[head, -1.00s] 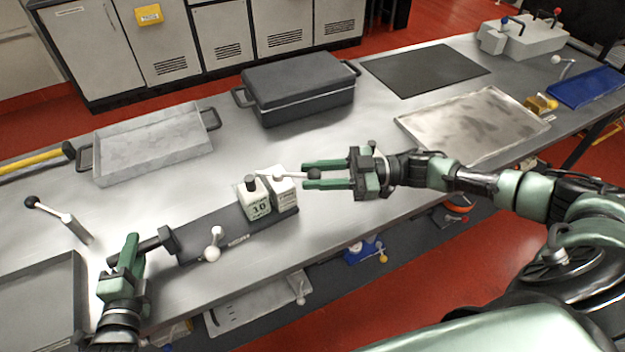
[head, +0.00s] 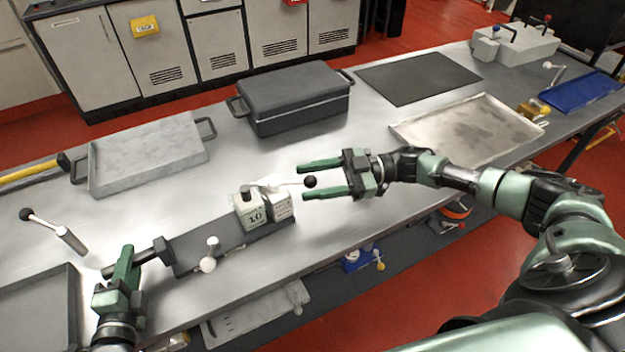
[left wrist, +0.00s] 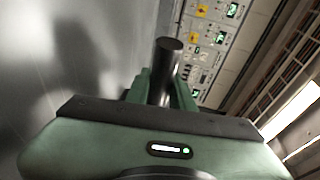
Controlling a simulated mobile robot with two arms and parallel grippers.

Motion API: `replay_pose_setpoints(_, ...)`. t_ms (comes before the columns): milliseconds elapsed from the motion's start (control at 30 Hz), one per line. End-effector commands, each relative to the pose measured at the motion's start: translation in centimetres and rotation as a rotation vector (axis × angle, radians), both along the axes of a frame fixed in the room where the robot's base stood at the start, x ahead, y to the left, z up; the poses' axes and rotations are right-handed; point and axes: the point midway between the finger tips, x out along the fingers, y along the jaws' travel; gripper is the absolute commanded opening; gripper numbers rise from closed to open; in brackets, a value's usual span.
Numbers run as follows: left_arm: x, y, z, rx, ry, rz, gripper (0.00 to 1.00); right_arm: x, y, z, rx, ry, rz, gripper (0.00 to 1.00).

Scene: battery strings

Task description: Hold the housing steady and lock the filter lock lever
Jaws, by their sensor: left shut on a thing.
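The housing has a long dark base (head: 192,257) with two pale blocks (head: 250,211) at its right end, one marked 10. My left gripper (head: 125,262) is shut on the dark bar handle (head: 150,252) at the base's left end. In the left wrist view the handle (left wrist: 165,72) stands between the green fingers. Whether the lever is locked cannot be told.
A small lever with white knobs (head: 208,264) is near the base's front edge. A grey tray (head: 150,160), a dark lidded case (head: 295,100) and a metal tray (head: 468,130) lie behind. The table front is near the base.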

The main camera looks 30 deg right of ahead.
Motion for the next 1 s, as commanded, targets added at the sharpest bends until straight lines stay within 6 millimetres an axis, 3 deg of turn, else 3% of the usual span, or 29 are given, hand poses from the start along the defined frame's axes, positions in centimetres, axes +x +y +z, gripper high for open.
replay_pose_setpoints(33, -0.2, 0.1, -1.0, 0.007, 0.022, 0.003, 0.00, 0.0, 0.1, -0.1, 0.001, 0.000, 0.000, 0.50)
replay_pose_setpoints(267, -0.2, 0.0, -1.0, 0.006, 0.022, 0.002, 0.00, 0.0, 0.1, 0.3, 0.001, -0.001, 0.001, 0.50)
replay_pose_setpoints(367, -0.2, 0.0, -1.0, 0.005, 0.021, 0.002, 0.00, 0.0, 0.0, 1.4, 0.001, -0.003, 0.000, 0.50)
replay_pose_setpoints(700, -0.2, 0.0, -1.0, 0.005, 0.023, 0.002, 0.00, -0.2, 0.0, 7.8, -0.001, -0.006, 0.000, 0.50)
replay_pose_setpoints(1000, -0.2, 0.0, -1.0, 0.005, 0.023, 0.002, 0.00, -0.3, -0.1, 10.1, 0.001, -0.003, 0.000, 0.50)
